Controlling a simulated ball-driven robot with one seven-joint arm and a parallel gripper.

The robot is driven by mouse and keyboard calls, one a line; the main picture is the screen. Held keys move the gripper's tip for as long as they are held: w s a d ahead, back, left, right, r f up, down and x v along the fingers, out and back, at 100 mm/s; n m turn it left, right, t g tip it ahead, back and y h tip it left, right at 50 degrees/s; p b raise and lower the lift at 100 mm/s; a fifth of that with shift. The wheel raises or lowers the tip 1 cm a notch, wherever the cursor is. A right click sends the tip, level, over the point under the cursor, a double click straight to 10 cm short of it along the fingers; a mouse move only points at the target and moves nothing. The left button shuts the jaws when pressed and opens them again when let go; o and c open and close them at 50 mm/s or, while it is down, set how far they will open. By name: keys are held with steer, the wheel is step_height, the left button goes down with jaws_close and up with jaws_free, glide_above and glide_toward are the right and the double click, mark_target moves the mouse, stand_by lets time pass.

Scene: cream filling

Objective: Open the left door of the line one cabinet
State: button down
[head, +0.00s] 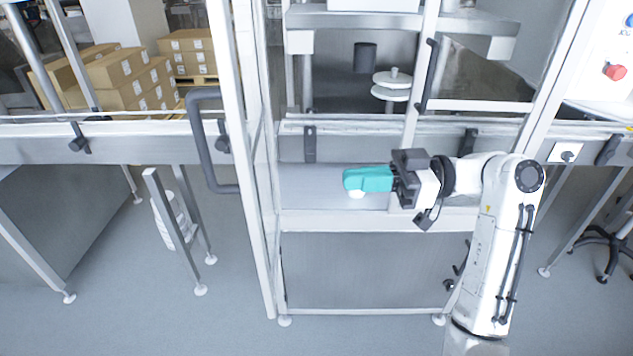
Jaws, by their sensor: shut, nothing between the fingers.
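The line one cabinet (345,222) is a metal-framed enclosure with clear panels in the head view. Its left door (240,150) is a tall pale frame that stands swung out towards me, seen nearly edge-on. A big dark grey handle (212,150) is on the door's left side. My gripper (348,181) has teal fingers, shut and empty, pointing left in front of the cabinet's lower opening. It is to the right of the door and apart from it and its handle. A small white round part shows just under the fingertips; I cannot tell what it is.
Another dark handle (428,75) is on an upright right of the opening. A conveyor rail (130,150) runs across at mid height. Cardboard boxes (125,75) are stacked at the back left. A thin metal post (172,230) and table legs stand at left. The front floor is clear.

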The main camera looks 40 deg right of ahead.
steer(key=p, duration=0.3)
glide_toward(222, 186)
steer(key=w+a, duration=0.1)
steer(key=w, duration=0.1)
steer(key=shift+a+f, duration=0.15)
steer(key=shift+f, duration=0.1)
steer(key=w+a, duration=0.1)
steer(key=a, duration=0.1)
steer(key=w+a+m+t+h+b, duration=0.1)
steer(key=w+a, duration=0.1)
steer(key=a, duration=0.1)
steer(key=w+a+t, duration=0.1)
steer(key=a, duration=0.1)
steer(key=shift+w+a+m+b, duration=0.25)
steer(key=shift+w+m+b, duration=0.05)
steer(key=shift+b, duration=0.1)
steer(key=shift+s+d, duration=0.1)
